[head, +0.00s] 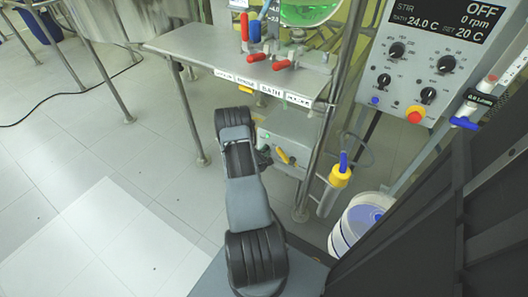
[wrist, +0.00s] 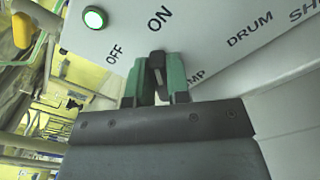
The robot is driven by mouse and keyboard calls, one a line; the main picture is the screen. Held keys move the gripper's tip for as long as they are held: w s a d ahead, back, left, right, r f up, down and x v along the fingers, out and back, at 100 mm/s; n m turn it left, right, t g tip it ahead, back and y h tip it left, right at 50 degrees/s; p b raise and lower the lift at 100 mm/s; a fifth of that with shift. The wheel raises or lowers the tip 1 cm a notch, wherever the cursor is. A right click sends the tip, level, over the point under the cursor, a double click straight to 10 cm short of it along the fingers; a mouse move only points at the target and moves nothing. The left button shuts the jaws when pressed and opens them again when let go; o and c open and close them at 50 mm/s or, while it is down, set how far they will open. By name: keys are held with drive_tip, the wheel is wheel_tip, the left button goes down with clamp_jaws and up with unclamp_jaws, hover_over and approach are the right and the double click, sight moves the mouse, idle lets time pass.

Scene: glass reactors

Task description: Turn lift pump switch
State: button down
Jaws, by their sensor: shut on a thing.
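The lift pump switch (wrist: 157,62) is a small black knob on a pale panel in the wrist view. The words OFF and ON are printed above it, and a partly hidden label ending in "MP" is beside it. My gripper (wrist: 158,82) has its two green fingertips shut on the switch, one on each side. A round green lamp (wrist: 94,18) is lit near OFF. The fingers hide part of the switch, so I cannot tell its exact setting. In the head view, my gripper (head: 264,157) is against the grey control box (head: 290,130) under the bench; the switch is hidden there.
A yellow lever (head: 283,156) is on the box front, close right of my gripper. A metal bench (head: 200,45) with red-handled valves (head: 281,65) is above. A steel post (head: 316,150), a yellow-topped cylinder (head: 338,178) and a white bucket (head: 350,225) stand right.

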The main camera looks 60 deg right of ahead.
drive_tip(key=c, duration=1.1)
unclamp_jaws()
drive_tip(key=shift+d, duration=0.1)
drive_tip(key=a+p, duration=0.3)
drive_tip(key=a, duration=1.1)
drive_tip(key=shift+w, duration=0.1)
drive_tip(key=a+r+m+g+y+p, duration=0.25)
drive_tip(key=r+p, duration=0.25)
drive_tip(key=r, duration=0.6)
drive_tip(key=a+r+m+g+y+p, duration=0.25)
drive_tip(key=r+p, duration=0.25)
drive_tip(key=r, duration=0.6)
drive_tip(key=a+r+m+g+y+p, duration=0.15)
drive_tip(key=r+m+p, duration=0.3)
drive_tip(key=r, duration=0.65)
drive_tip(key=a+r+t+y+p, duration=0.3)
drive_tip(key=a+r+p, duration=0.2)
drive_tip(key=r, duration=0.5)
drive_tip(key=a+r+t+y+p, duration=0.3)
drive_tip(key=a+r+y+p, duration=0.1)
drive_tip(key=a+r, duration=0.5)
drive_tip(key=a+r+t+y+p, duration=0.4)
drive_tip(key=a+r+p, duration=0.3)
drive_tip(key=a+r, duration=0.2)
drive_tip(key=shift+a+r+m+y, duration=0.15)
drive_tip(key=shift+r+m+y, duration=0.15)
drive_tip(key=shift+r, duration=0.55)
